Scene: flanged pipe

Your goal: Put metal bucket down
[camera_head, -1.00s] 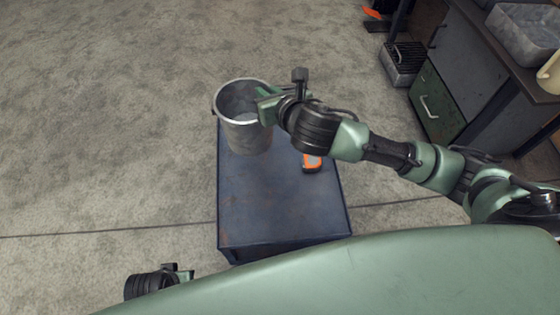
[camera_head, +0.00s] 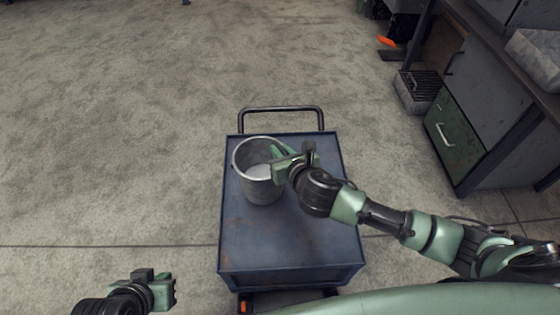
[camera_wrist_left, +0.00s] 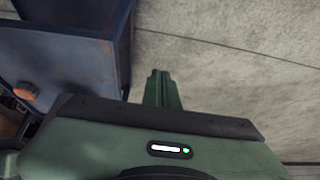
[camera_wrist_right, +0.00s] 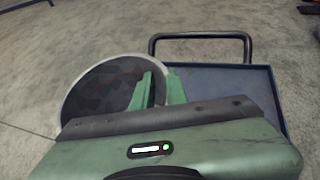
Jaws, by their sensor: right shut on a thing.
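The metal bucket (camera_head: 262,187) is upright at the far left part of the blue cart's top (camera_head: 280,245). I cannot tell whether its base touches the surface. My right gripper (camera_head: 278,165) is shut on the bucket's right rim. In the right wrist view the bucket (camera_wrist_right: 95,92) shows at the left, with one finger inside its rim and one outside. My left gripper (camera_head: 172,291) is empty, low at the left of the cart. Its fingers (camera_wrist_left: 162,88) look closed together in the left wrist view.
The cart has a black handle (camera_head: 280,110) at its far end. An orange item (camera_head: 243,306) shows low at its near end. A green drawer cabinet (camera_head: 455,140) and workbench stand at the right. The floor left of the cart is clear.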

